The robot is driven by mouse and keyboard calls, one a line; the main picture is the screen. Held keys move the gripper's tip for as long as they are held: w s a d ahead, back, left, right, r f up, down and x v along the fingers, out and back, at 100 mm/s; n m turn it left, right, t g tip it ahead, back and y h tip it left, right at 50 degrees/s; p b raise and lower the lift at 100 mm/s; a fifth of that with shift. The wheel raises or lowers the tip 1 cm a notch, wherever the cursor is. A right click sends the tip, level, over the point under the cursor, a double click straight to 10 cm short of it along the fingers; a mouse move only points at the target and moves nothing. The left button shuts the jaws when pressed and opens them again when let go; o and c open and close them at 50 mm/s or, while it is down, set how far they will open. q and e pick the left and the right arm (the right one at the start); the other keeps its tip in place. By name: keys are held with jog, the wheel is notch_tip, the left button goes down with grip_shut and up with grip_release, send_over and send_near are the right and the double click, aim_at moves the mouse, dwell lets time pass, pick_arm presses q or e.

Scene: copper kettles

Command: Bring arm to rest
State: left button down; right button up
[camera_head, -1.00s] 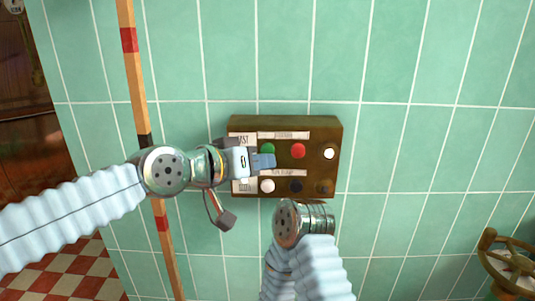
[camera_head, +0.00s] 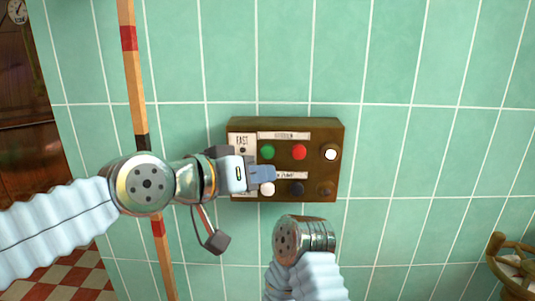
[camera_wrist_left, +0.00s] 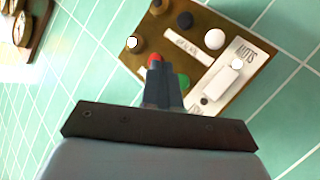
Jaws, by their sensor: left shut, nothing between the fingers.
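My left arm comes in from the left in the head view. Its gripper (camera_head: 264,174) is shut and empty, in front of the left part of a brown button panel (camera_head: 336,170) on the wall. The tips overlap the panel below the green button (camera_head: 268,152) and by the lower white button (camera_head: 266,188); I cannot tell how far off they are. In the left wrist view the shut fingers (camera_wrist_left: 160,80) partly cover the green button (camera_wrist_left: 184,82) and the red button (camera_wrist_left: 155,58). My right arm's wrist shows below the panel; its fingers are not visible.
A wooden pole (camera_head: 134,75) with red and black bands stands left of the panel, behind my left arm. Green tiled wall (camera_head: 430,60) is free above and to the right. A wooden round-topped object (camera_head: 510,262) stands at the lower right.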

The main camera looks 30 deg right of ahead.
dwell(0.3)
pick_arm(q)
jog(key=w+a+f+n+y, duration=0.2)
jog(key=w+a+f, duration=0.2)
jog(key=f, duration=0.7)
jog(key=w+a+f+n+y, duration=0.1)
jog(key=w+a+f+n, duration=0.2)
jog(key=f, duration=0.9)
jog(key=w+a+f+n+y, duration=0.15)
jog(key=w+a+f, duration=0.3)
jog(key=f, duration=0.65)
jog(key=s+a+f+n+y, duration=0.1)
jog(key=s+a+f+y, duration=0.15)
jog(key=a+f, duration=0.5)
jog(key=s+a+f+n+y, duration=0.1)
jog(key=s+a+f, duration=0.3)
jog(key=f, duration=0.7)
jog(key=s+a+f+n+g+y, duration=0.2)
jog(key=s+a+f+g, duration=0.1)
jog(key=s+a+f, duration=0.7)
jog(key=s+a, duration=0.1)
jog(key=s, duration=0.2)
jog(key=shift+s+f+n, duration=0.2)
jog(key=shift+s+n, duration=0.05)
jog(key=shift+n, duration=0.1)
jog(key=shift+a, duration=0.1)
